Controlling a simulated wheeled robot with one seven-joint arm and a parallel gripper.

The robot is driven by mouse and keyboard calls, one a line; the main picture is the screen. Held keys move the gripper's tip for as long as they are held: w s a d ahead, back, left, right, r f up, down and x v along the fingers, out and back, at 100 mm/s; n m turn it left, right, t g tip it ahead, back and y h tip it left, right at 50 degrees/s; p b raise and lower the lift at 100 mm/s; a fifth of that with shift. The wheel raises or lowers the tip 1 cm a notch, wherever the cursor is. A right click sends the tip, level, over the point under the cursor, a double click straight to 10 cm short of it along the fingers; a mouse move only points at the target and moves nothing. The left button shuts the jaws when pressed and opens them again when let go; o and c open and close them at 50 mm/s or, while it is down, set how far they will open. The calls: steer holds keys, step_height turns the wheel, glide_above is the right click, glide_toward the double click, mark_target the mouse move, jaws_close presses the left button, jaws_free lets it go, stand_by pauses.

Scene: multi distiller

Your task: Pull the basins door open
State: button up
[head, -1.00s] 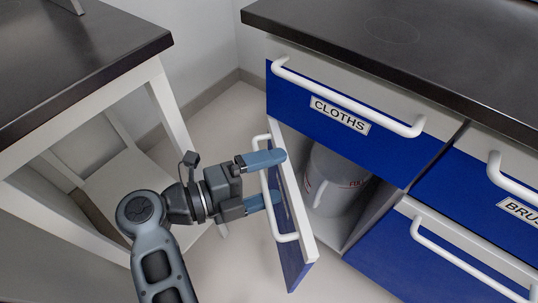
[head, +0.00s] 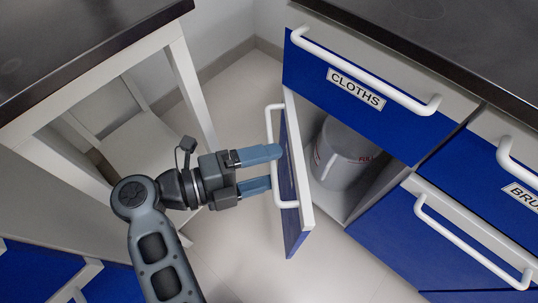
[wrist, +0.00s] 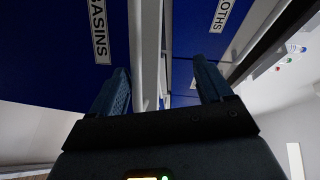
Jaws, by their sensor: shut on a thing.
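The basins door (head: 292,190) is a blue panel with a white edge, hinged below the cloths drawer, and it stands swung out from its cabinet. Its white bar handle (head: 271,118) is on the outer face. In the wrist view the door (wrist: 60,60) shows its "BASINS" label at left. My gripper (head: 275,168) is at the handle, with its blue fingers one above the other in the head view, and is shut on the door at its handle. The exact contact is partly hidden by the fingers. A grey-white tub (head: 343,155) stands inside the open compartment.
The cloths drawer (head: 350,85) is shut above the compartment. Another blue drawer front (head: 400,235) stands to its right. A dark-topped white table (head: 100,60) is at left behind my arm. Bare floor (head: 255,270) lies below the door.

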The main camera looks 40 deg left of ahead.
steer(key=shift+s+d+r, duration=0.1)
steer(key=shift+s, duration=0.75)
steer(key=shift+s+d+r, duration=0.1)
steer(key=shift+s, duration=0.7)
steer(key=c, duration=0.3)
steer(key=shift+s+d+f, duration=0.1)
steer(key=shift+s+f, duration=0.2)
steer(key=shift+s, duration=0.1)
steer(key=shift+c, duration=0.2)
steer(key=shift+f+p, duration=0.1)
steer(key=shift+p, duration=0.25)
steer(key=shift+c, duration=0.3)
